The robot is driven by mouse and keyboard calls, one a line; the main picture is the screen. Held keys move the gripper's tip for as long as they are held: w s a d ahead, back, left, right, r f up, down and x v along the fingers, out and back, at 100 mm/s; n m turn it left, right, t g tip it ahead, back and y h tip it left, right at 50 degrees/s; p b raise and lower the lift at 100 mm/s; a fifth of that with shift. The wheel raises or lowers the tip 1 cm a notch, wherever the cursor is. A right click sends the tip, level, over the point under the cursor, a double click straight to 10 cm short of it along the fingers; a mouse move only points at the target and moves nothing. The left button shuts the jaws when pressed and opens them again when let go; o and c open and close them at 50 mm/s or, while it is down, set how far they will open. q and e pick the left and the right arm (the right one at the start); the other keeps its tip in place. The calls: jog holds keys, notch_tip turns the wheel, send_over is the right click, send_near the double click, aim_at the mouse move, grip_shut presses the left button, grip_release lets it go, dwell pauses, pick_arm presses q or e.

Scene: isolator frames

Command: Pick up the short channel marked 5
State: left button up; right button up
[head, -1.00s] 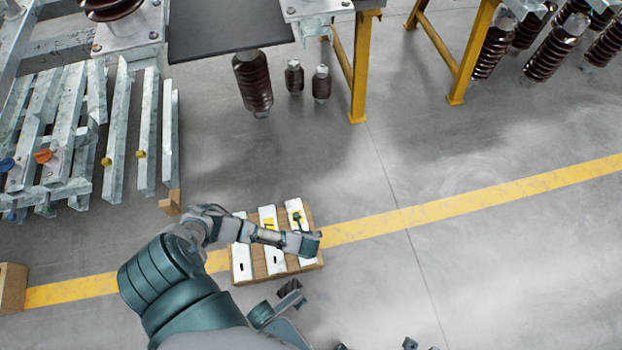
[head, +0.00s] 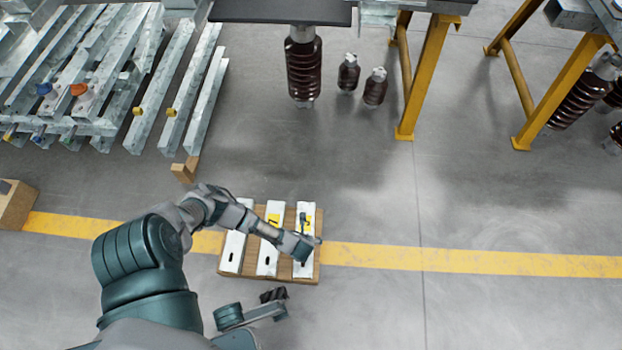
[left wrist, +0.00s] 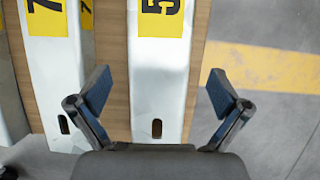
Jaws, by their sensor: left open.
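The short channel marked 5 (left wrist: 160,78) is a white-grey metal piece with a yellow label and a dark slot near its near end. It lies on a wooden board, rightmost of three channels; it also shows in the head view (head: 306,212). My left gripper (left wrist: 160,84) is open, with one finger on each side of this channel. The channel lies between the fingers in the picture, with no visible contact; the height gap is unclear. In the head view my left gripper (head: 304,250) covers the channel's near part.
The channel marked 7 (left wrist: 57,70) lies to the left, with a third channel (head: 233,250) beyond it. The wooden board (head: 287,270) rests on the floor across a yellow line (head: 450,259). Stacked steel beams and a table stand farther back. Floor to the right is clear.

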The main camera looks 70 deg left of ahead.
pick_arm(q)
jog(key=f, duration=0.1)
jog(key=a+f+b, duration=0.1)
jog(key=f, duration=0.1)
jog(key=shift+s+f+b, duration=0.1)
jog(key=shift+f+b, duration=0.15)
jog(key=shift+b, duration=0.05)
jog(key=shift+a+f, duration=0.1)
jog(key=shift+f, duration=0.05)
jog(key=shift+w+r, duration=0.25)
jog(key=shift+w, duration=0.15)
jog(key=c, duration=1.5)
jog(key=shift+c, duration=1.3)
jog(key=shift+r, duration=0.1)
